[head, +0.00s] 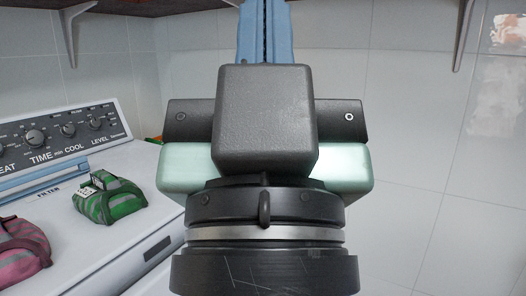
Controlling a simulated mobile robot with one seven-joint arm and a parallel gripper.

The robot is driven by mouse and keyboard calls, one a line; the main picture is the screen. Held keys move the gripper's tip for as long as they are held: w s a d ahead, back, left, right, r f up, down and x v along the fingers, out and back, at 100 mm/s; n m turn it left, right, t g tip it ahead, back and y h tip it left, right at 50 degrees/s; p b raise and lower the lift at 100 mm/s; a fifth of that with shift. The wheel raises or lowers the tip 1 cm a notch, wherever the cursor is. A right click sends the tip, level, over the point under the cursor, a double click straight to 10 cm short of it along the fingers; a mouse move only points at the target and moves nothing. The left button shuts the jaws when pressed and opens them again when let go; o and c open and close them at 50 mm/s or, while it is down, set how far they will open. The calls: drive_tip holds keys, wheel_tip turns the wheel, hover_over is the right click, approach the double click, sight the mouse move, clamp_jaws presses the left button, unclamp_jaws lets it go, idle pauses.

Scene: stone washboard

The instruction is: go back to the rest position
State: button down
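My gripper (265,30) fills the middle of the head view, raised and pointing up the picture. Its two blue fingers lie side by side with only a thin dark seam between them, so it looks shut. I see nothing held between the fingers, though their far ends are cut off by the top edge. The gripper's dark body and pale green side parts hide what is directly behind them. It is apart from the things on the machine at the left.
A white machine (120,170) with a dial panel (60,135) stands at the left. A green cloth item (108,202) and a pink one (22,250) lie on its top. Pale tiled wall (415,120) fills the back and right. Shelf brackets (465,35) hang above.

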wheel_tip(320, 180, up, 25)
drive_tip(key=p, duration=2.2)
